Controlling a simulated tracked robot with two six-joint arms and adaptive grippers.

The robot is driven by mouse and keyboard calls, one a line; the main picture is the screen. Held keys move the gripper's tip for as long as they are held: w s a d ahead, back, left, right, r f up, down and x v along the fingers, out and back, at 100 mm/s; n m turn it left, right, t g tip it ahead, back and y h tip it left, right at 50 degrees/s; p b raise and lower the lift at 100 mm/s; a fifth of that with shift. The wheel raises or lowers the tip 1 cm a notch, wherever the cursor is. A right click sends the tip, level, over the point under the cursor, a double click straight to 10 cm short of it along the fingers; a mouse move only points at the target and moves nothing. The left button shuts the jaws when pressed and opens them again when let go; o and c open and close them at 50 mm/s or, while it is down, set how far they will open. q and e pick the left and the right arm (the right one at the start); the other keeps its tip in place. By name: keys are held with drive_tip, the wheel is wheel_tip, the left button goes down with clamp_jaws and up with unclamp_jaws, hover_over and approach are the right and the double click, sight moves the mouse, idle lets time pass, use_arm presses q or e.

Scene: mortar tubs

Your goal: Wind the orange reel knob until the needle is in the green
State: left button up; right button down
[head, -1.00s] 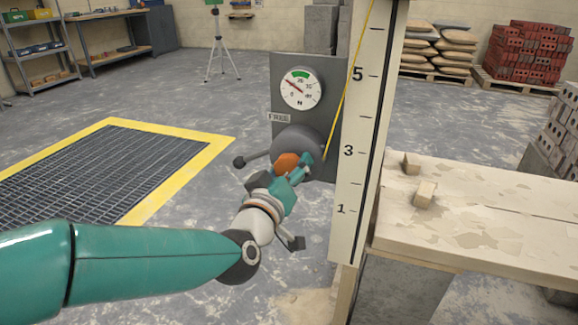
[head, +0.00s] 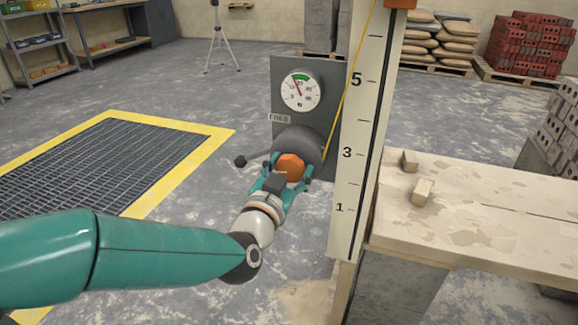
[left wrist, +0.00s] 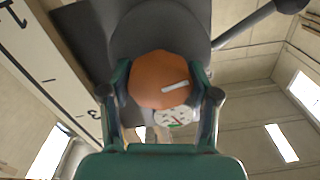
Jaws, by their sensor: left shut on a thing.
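The orange reel knob (head: 290,167) sits on the front of a dark grey reel drum (head: 304,141). My left gripper (head: 284,178) has a finger on each side of the knob and is shut on it. In the left wrist view the knob (left wrist: 157,80) shows a white mark, with the fingers close on both sides. The round gauge (head: 302,91) is on the grey panel above the reel. Its needle points up and left, close to the left end of the green arc at the top. My right gripper is not in view.
A tall white scale board (head: 362,150) with a yellow cord stands right of the reel. An orange piece (head: 400,3) shows at its top. The reel's crank-like lever (head: 241,161) sticks out left. A plank platform (head: 490,210) with wood blocks stands at the right.

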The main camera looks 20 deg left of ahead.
use_arm(q)
drive_tip(key=shift+f+m, duration=0.15)
drive_tip(key=shift+m, duration=0.15)
drive_tip(key=o, duration=1.2)
drive_tip(key=shift+s+a, duration=0.1)
drive_tip(key=shift+s, duration=3.65)
